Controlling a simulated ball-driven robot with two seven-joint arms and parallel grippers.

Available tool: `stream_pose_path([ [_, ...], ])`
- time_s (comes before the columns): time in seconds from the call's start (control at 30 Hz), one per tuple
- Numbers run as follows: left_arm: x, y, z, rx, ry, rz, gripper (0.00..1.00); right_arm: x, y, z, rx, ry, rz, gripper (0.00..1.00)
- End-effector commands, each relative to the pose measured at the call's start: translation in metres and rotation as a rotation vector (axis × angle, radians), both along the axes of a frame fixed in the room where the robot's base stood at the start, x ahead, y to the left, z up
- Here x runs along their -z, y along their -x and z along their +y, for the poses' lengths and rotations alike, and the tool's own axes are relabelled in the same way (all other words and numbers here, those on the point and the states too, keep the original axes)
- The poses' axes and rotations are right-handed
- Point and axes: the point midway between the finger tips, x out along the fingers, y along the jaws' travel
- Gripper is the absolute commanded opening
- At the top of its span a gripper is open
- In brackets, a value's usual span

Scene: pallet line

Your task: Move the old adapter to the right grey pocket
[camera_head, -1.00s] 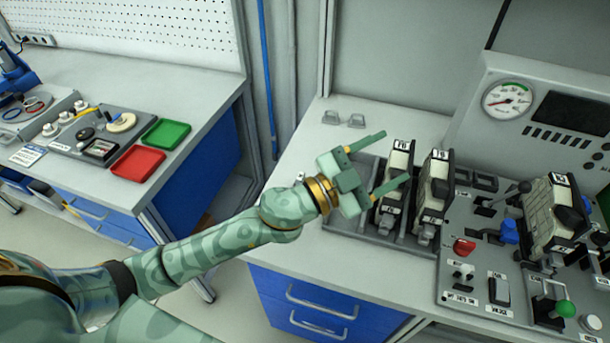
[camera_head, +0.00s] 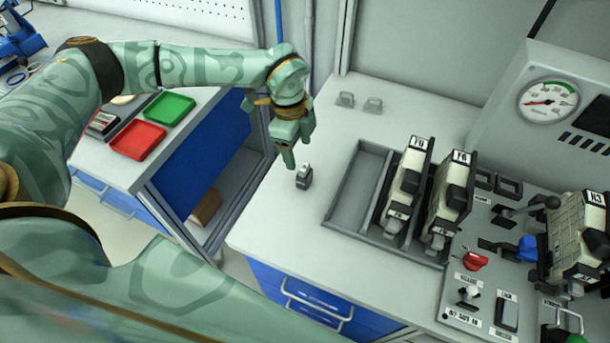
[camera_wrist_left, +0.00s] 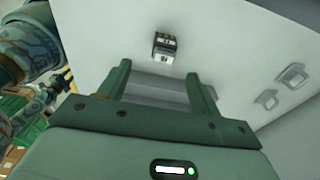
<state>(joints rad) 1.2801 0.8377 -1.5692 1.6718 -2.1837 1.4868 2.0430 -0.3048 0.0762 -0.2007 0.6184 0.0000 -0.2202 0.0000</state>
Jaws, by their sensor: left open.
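A small grey-and-black block with a light face, which looks like the old adapter (camera_head: 304,176), stands on the white bench left of the grey tray. It also shows in the left wrist view (camera_wrist_left: 165,47), beyond my fingertips. My left gripper (camera_head: 290,152) points down just above and behind it. Its fingers are apart and empty in the left wrist view (camera_wrist_left: 160,70), with a gap to the block. Two small grey pockets with dark insides lie right of the tray; the right grey pocket (camera_head: 508,187) looks empty. My right gripper is not in view.
The grey tray (camera_head: 336,222) holds two upright cream-and-black modules (camera_head: 405,180) and (camera_head: 450,195); its left slot is bare. A control panel with knobs and levers, including a red knob (camera_head: 474,261), stands at the right. Two metal brackets (camera_head: 373,105) sit at the back.

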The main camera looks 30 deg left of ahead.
Motion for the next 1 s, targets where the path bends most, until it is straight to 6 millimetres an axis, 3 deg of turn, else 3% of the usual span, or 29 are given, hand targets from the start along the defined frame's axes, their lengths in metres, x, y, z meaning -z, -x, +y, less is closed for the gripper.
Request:
stream_pose_path([
  [0.1,0.021,0.0,-0.003,0.0,0.0,0.001,0.64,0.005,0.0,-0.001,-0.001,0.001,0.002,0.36],
  [0.27,0.032,-0.001,-0.005,0.003,0.001,0.001,0.64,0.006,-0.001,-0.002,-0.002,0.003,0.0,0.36],
  [0.53,0.073,-0.008,-0.011,0.003,0.001,0.001,0.64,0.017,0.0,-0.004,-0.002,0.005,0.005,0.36],
  [0.83,0.08,-0.008,-0.012,0.003,0.002,-0.001,0.64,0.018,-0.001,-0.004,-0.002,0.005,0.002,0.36],
  [0.87,0.08,-0.008,-0.012,0.003,0.002,-0.001,0.61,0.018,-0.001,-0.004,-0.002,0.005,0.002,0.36],
  [1.0,0.08,-0.008,-0.012,0.003,0.002,-0.001,0.22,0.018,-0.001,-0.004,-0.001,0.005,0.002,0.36],
])
